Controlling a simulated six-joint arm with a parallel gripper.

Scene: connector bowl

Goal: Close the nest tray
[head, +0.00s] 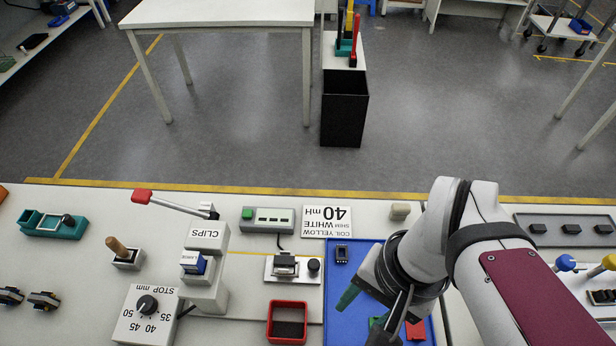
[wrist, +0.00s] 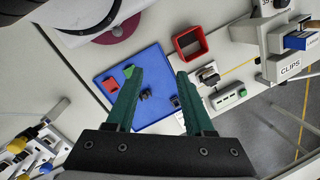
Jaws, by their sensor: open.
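The task's nest tray is most likely the small metal fixture (head: 285,265) with a dark slot, on a pale base plate beside a black knob (head: 314,265). It stands left of the blue mat, and it also shows in the wrist view (wrist: 208,76). I cannot tell how far its tray is out. My gripper (head: 360,322) is open and empty above the blue mat, to the right of and nearer than the fixture. In the wrist view its two green fingers (wrist: 158,73) stand wide apart, with the fixture just beyond the right finger.
The blue mat (head: 333,290) holds a dark connector (head: 342,254), a red piece (head: 415,330) and other small parts. A red bin (head: 287,308) stands in front of the fixture. A grey box with a green button (head: 267,219) is behind it. The clips press (head: 207,236) stands left.

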